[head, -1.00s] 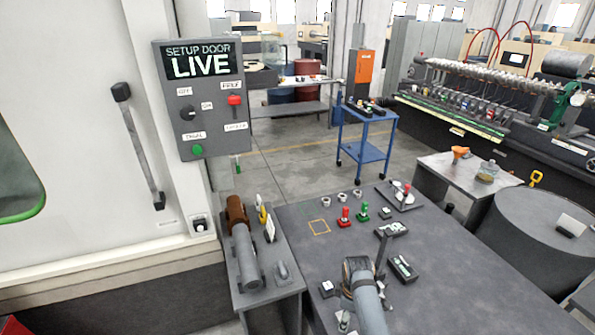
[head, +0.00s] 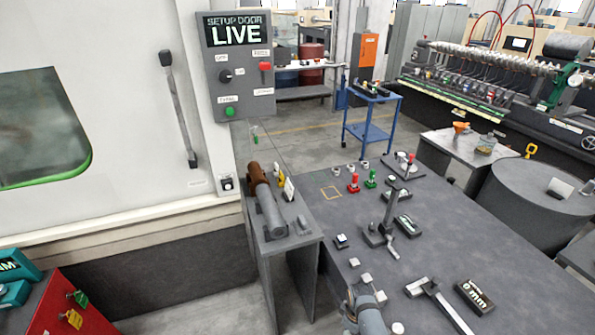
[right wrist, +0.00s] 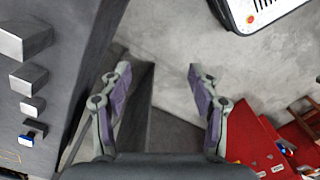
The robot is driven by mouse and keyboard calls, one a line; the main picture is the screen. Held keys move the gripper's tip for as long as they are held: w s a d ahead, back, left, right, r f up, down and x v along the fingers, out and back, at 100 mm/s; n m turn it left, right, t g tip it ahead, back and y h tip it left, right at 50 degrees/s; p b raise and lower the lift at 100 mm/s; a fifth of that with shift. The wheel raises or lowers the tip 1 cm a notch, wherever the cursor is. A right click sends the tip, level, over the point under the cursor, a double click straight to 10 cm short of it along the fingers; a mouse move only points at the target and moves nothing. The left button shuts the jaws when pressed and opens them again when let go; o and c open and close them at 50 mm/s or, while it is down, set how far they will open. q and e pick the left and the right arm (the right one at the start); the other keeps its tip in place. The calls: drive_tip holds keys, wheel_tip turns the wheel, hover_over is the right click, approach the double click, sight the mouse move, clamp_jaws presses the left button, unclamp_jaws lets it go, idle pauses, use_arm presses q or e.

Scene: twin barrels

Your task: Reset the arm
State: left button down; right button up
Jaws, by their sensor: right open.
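In the head view the end of one of my arms (head: 367,312) shows at the bottom centre, over the near edge of the grey bench (head: 470,235). Its gripper cannot be made out there. In the right wrist view my right gripper (right wrist: 160,70) has its two fingers spread apart, with nothing between them. Grey floor and a dark panel show beyond the fingers, and the bench edge lies to their left. My left gripper is in neither current view.
A brown-and-grey barrel (head: 266,205) lies on a narrow stand beside the bench. Small blocks, a "0 mm" block (head: 474,297) and red and green pieces stand on the bench. A red cabinet (head: 75,305) is at lower left. The "LIVE" panel (head: 237,65) hangs above the stand.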

drive_tip(key=s+d+f+m+b, duration=0.3)
drive_tip(key=s+f, duration=0.7)
drive_tip(key=f, duration=0.2)
drive_tip(key=s+d+f+m+b, duration=0.2)
drive_tip(key=s+f+m+b, duration=0.15)
drive_tip(key=s+f, duration=0.75)
use_arm(q)
wheel_tip(320, 180, down, 10)
drive_tip(key=b, duration=0.3)
drive_tip(key=shift+s+a+f, duration=0.25)
drive_tip(key=shift+s+a, duration=0.05)
drive_tip(key=shift+s, duration=0.1)
use_arm(e)
drive_tip(key=s+d+f+m, duration=0.2)
drive_tip(key=s+d+f, duration=0.1)
drive_tip(key=s, duration=0.5)
drive_tip(key=s+d+f+m+t, duration=0.1)
drive_tip(key=s+d+f, duration=0.1)
drive_tip(key=s+f, duration=0.4)
drive_tip(key=shift+s+d+m+h, duration=0.35)
drive_tip(key=shift+s+d+h, duration=0.05)
drive_tip(key=shift+s, duration=0.65)
use_arm(q)
drive_tip(key=shift+s, duration=0.2)
